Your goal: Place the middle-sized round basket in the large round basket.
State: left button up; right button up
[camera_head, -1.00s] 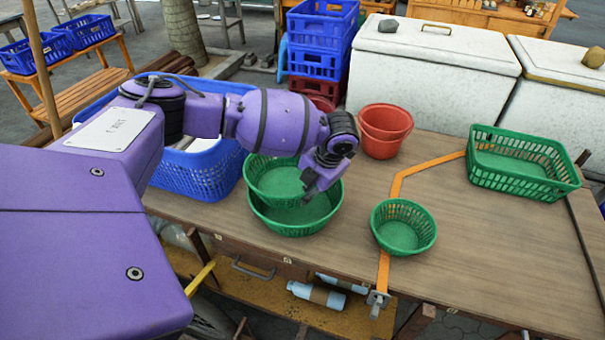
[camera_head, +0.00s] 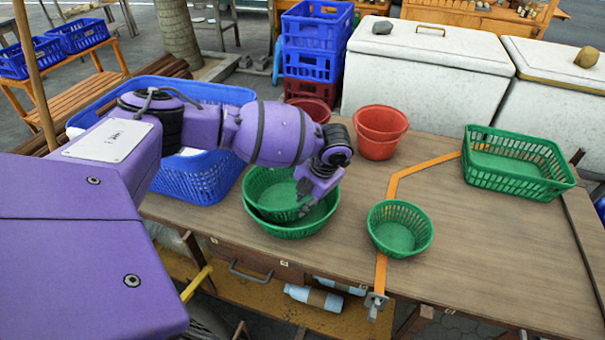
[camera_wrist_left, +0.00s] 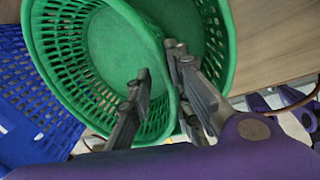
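The middle-sized green round basket (camera_head: 268,188) is inside the mouth of the large green round basket (camera_head: 290,231), toward its back left. It looks slightly tilted; I cannot tell whether its base touches the large basket's floor. In the left wrist view, the middle-sized basket (camera_wrist_left: 118,45) fills the upper middle, with the large basket (camera_wrist_left: 217,45) behind it on the right. My left gripper (camera_head: 306,203) is at the middle basket's right rim. In the wrist view its fingers (camera_wrist_left: 161,62) are apart, one inside and one outside the rim, with a visible gap. My right gripper is not visible.
A small green round basket (camera_head: 399,229) stands to the right on the table (camera_head: 455,270). Stacked red buckets (camera_head: 380,132) stand behind. A green rectangular basket (camera_head: 515,163) is at the right, and a blue basket (camera_head: 205,178) is at the left. The front right of the table is clear.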

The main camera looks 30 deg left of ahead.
pick_arm(q)
jog(key=shift+r, duration=0.1)
jog(key=shift+w+r, duration=0.1)
jog(key=shift+r, duration=0.25)
jog(key=v, duration=1.2)
jog(key=shift+r+p, duration=0.2)
jog(key=shift+p, duration=0.15)
